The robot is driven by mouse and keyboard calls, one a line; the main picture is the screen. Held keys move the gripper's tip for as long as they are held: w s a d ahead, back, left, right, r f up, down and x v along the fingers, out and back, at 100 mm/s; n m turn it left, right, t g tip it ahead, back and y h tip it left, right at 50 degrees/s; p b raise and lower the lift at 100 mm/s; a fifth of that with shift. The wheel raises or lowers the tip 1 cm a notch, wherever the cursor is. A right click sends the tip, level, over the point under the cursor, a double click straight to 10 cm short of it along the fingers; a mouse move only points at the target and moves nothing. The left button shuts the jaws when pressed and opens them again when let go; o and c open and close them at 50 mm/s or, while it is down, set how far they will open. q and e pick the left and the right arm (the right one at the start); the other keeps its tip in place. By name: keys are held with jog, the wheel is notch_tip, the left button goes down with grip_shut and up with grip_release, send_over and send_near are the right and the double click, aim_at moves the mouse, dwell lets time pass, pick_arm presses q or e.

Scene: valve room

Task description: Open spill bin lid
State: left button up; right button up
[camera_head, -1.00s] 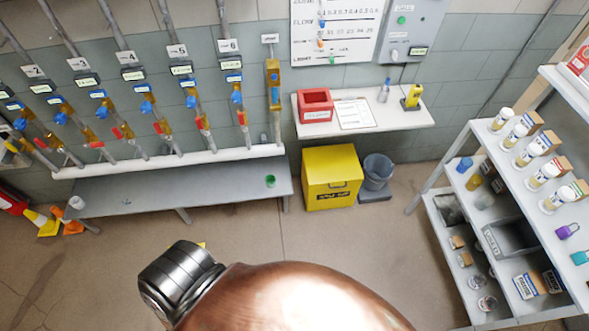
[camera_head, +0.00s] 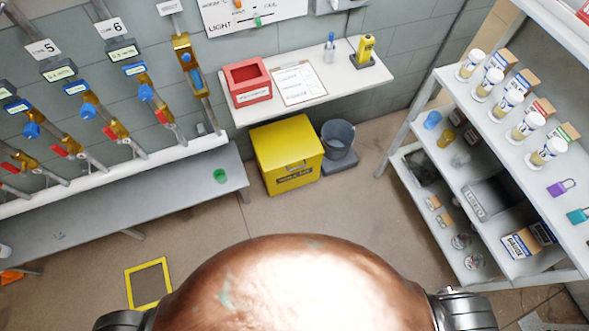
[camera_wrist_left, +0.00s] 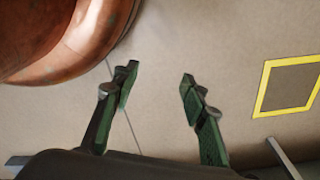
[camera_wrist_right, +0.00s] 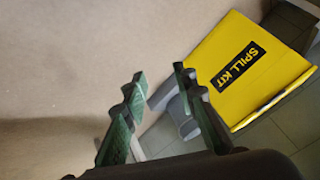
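The yellow spill bin (camera_head: 288,152) stands on the floor against the back wall, below the white wall shelf. Its lid looks shut, and a dark label is on its front. In the right wrist view the yellow bin (camera_wrist_right: 222,62) shows a black "SPILL KIT" label. My right gripper (camera_wrist_right: 157,80) is open and empty, with the bin beyond and to the right of its fingers. My left gripper (camera_wrist_left: 160,75) is open and empty above bare floor. Neither gripper shows in the head view.
A grey bucket (camera_head: 338,139) stands close right of the bin. The wall shelf (camera_head: 325,88) holds a red box (camera_head: 247,82). A low grey bench (camera_head: 120,205) is at left and a stocked rack (camera_head: 470,170) at right. A yellow floor square (camera_head: 149,284) lies at lower left. The floor before the bin is clear.

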jog(key=w+a+r+m+t+y+b, duration=0.1)
jog(key=w+a+b, duration=0.5)
jog(key=w, duration=0.6)
jog(key=w+a+r+m+t+y+b, duration=0.1)
jog(key=w+a+m+b, duration=0.5)
jog(key=w, duration=0.7)
jog(key=w+a+r+m+t+b, duration=0.3)
jog(key=w+a+t+b, duration=0.2)
jog(key=w+a+b, duration=0.3)
jog(key=shift+w+a+r+m+y, duration=0.15)
jog(key=shift+w+a, duration=0.2)
jog(key=shift+w, duration=0.45)
jog(key=shift+w+a+m+y, duration=0.1)
jog(key=shift+w+a, duration=0.25)
jog(key=shift+w, duration=0.45)
jog(key=shift+w+a+r+m+y, duration=0.15)
jog(key=shift+w+a, duration=0.2)
jog(key=shift+w, duration=0.45)
pick_arm(q)
jog(key=w+d+r, duration=0.3)
jog(key=w+r, duration=0.3)
jog(key=r, duration=0.4)
jog(key=shift+w+d+r+n+g+h+b, duration=0.15)
jog(key=shift+d+r+n+g+h+b, duration=0.15)
jog(key=shift+d+h, duration=0.1)
pick_arm(e)
jog(key=shift+w, duration=0.15)
jog(key=shift+r, duration=0.1)
jog(key=shift+c, duration=0.2)
